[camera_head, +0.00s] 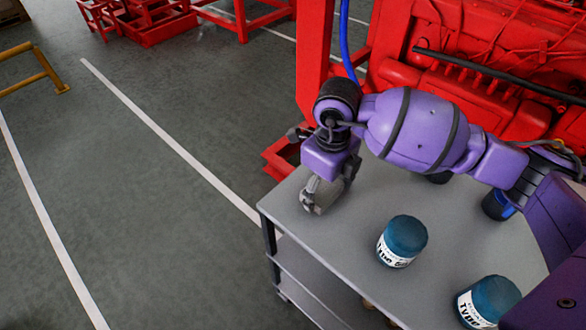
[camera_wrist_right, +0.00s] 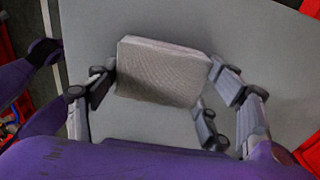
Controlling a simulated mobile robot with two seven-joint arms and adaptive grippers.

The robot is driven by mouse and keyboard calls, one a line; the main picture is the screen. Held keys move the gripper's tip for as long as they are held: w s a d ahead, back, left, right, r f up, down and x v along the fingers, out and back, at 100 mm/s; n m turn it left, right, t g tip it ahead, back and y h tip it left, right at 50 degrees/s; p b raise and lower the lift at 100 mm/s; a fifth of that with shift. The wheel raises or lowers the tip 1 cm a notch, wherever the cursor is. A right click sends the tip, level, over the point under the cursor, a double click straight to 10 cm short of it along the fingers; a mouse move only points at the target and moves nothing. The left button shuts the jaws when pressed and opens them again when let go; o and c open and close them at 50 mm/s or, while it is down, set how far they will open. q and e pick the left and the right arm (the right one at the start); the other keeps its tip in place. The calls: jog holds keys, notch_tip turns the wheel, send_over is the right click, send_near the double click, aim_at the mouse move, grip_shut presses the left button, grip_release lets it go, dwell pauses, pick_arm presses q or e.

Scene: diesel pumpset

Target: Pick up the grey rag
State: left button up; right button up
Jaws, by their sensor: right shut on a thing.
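The grey rag (camera_wrist_right: 160,72) is a folded, thick, woven pad between the fingers of my right gripper (camera_wrist_right: 163,84) in the right wrist view. The fingers meet it from the left and right sides, and the gripper is shut on it. In the head view, my right gripper (camera_head: 328,190) points down at the far left corner of the grey table (camera_head: 340,243). The rag is mostly hidden there by the fingers. I cannot tell whether the rag touches the table top or is just above it. My left gripper is not in view.
Two blue-lidded jars with white labels stand on the table, one near the middle (camera_head: 403,240) and one at the front (camera_head: 487,302). Another dark blue container (camera_head: 497,205) stands under my right arm. A red engine (camera_head: 480,65) is behind the table.

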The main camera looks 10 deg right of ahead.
aim_at(326, 190)
jog(key=shift+r, duration=0.5)
notch_tip(326, 190, up, 2)
jog(key=shift+s+d+r, duration=0.1)
jog(key=shift+s+r, duration=0.05)
jog(key=shift+r, duration=0.1)
jog(key=s+d+r, duration=0.6)
jog(key=s+r, duration=0.3)
jog(key=s, duration=0.3)
jog(key=shift+s+r, duration=0.2)
